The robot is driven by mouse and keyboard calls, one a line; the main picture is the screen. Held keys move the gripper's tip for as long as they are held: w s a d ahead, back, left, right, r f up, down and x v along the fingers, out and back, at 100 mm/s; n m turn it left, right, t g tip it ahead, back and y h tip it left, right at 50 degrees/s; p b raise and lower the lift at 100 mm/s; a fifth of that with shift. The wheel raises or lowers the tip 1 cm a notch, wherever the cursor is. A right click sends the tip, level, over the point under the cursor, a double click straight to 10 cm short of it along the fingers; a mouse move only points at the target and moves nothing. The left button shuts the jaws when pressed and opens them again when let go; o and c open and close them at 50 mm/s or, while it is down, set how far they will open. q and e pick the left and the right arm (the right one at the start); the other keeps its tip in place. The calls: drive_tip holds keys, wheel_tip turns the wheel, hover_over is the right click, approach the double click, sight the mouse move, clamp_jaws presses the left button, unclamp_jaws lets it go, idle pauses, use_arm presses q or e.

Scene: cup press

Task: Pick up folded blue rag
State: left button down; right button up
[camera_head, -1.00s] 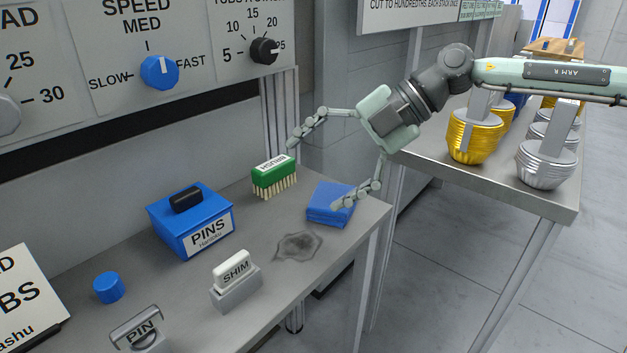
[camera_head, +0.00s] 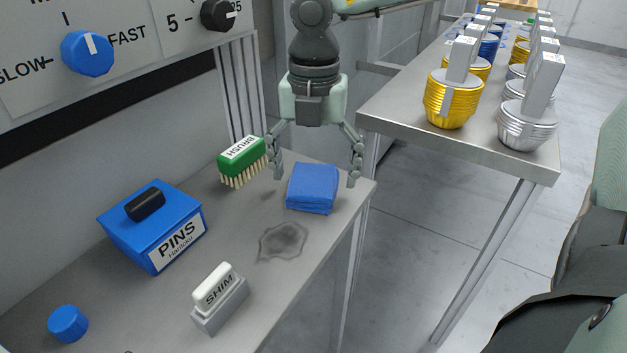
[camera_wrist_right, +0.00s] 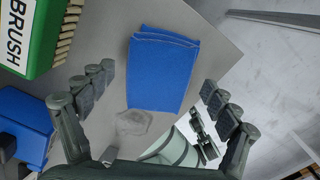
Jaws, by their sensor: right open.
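The folded blue rag (camera_head: 313,190) lies flat on the grey bench (camera_head: 225,255), near its right edge. My right gripper (camera_head: 315,179) points down over it, with its fingers spread wide to the rag's left and right. The gripper is open and empty. In the right wrist view the rag (camera_wrist_right: 162,72) shows between the two fingers (camera_wrist_right: 158,78), with a gap on each side. Whether the fingertips touch the bench is hard to tell.
A green brush (camera_head: 242,160) stands close to the left finger. A blue PINS box (camera_head: 152,225), a SHIM block (camera_head: 219,298) and a blue knob (camera_head: 68,323) are further left and nearer. A dark stain (camera_head: 283,241) marks the bench before the rag. A second table (camera_head: 395,110) holds stacked cups.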

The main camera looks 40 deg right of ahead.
sight(313, 177)
drive_tip(key=shift+f, duration=0.4)
use_arm(q)
drive_tip(key=shift+w+r, duration=0.1)
drive_tip(key=shift+w, duration=0.05)
use_arm(e)
drive_tip(key=shift+c, duration=0.3)
use_arm(q)
drive_tip(key=shift+a, duration=0.3)
use_arm(e)
drive_tip(key=c, duration=1.3)
